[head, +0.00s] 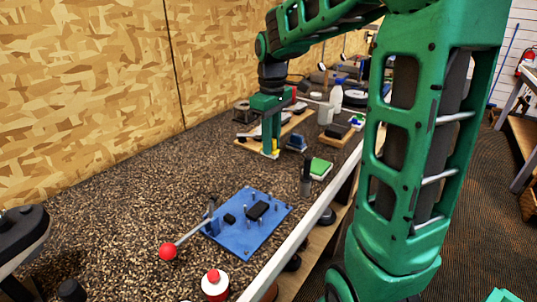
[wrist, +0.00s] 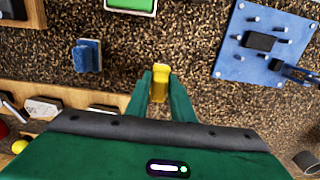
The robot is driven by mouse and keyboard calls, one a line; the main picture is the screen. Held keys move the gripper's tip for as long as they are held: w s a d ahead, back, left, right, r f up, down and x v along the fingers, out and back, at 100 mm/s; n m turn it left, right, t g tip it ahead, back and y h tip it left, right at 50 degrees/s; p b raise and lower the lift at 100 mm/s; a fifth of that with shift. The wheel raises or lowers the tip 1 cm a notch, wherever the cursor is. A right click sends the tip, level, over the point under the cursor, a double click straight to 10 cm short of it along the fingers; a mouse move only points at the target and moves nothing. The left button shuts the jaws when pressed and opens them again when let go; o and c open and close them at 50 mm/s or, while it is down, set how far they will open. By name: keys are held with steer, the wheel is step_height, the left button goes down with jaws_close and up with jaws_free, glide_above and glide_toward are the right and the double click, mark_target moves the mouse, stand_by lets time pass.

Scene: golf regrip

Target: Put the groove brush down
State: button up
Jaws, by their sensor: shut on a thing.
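The groove brush shows as a yellow piece (wrist: 160,80) between the fingertips of my gripper (wrist: 158,90) in the wrist view. My gripper is shut on it, with the speckled counter below. In the head view, my gripper (head: 270,152) points down over the counter, beside the front edge of a wooden board. A little yellow of the brush (head: 275,145) shows at its fingers. The brush's far end and bristles are hidden, and I cannot tell whether it touches the counter.
A blue block (wrist: 87,55) and a green pad (head: 319,167) lie near my gripper. The wooden board (wrist: 75,120) bears several items. A blue pegged plate (head: 232,238) with a red-knobbed lever (head: 168,251) lies nearer. The counter (head: 140,180) left of the plate is clear.

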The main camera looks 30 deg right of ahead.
steer(key=shift+f, duration=2)
steer(key=o, duration=0.9)
steer(key=shift+s+f, duration=0.1)
steer(key=shift+o, duration=0.2)
step_height(320, 180, up, 12)
steer(key=shift+r, duration=0.15)
